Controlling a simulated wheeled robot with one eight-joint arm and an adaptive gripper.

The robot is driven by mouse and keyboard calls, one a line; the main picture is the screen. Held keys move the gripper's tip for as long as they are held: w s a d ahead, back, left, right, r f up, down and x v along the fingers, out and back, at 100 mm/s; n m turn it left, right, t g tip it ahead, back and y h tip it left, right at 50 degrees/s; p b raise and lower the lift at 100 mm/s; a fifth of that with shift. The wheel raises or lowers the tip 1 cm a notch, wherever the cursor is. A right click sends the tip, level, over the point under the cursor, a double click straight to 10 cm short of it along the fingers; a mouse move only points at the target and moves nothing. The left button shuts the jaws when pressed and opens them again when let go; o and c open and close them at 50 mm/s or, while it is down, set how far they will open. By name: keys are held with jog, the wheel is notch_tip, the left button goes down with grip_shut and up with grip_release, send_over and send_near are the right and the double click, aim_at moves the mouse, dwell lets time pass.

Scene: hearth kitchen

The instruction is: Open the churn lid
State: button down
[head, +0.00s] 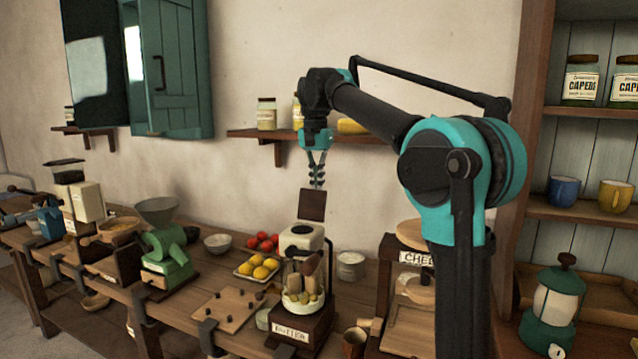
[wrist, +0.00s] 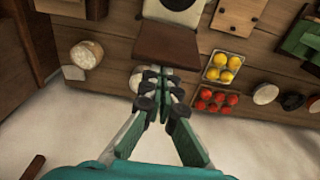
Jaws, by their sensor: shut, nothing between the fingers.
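The churn is a glass jar with wooden paddles (head: 303,275) on a dark base labelled butter, topped by a white block (head: 301,238). Its brown square lid (head: 312,205) stands raised at the back of the white block. In the wrist view the lid (wrist: 167,43) lies beside the white block (wrist: 172,14), whose dark round opening is uncovered. My gripper (head: 317,184) is shut and empty, pointing down just above the lid's upper edge. In the wrist view its fingertips (wrist: 160,82) are together near the lid's wall-side edge; I cannot tell whether they touch it.
Trays of lemons (head: 258,268) and tomatoes (head: 262,241) sit left of the churn. A green grinder (head: 168,255) stands farther left. A white pot (head: 350,265) and a cheese press (head: 412,258) are at right. A wall shelf (head: 270,135) is behind my gripper.

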jog(key=shift+s, duration=0.1)
jog(key=shift+s+a+r+t, duration=0.2)
jog(key=shift+s+a+t, duration=0.05)
jog(key=shift+s+t, duration=0.15)
jog(key=shift+s+a+r+h, duration=0.2)
jog(key=shift+s+h, duration=0.1)
jog(key=shift+s, duration=0.25)
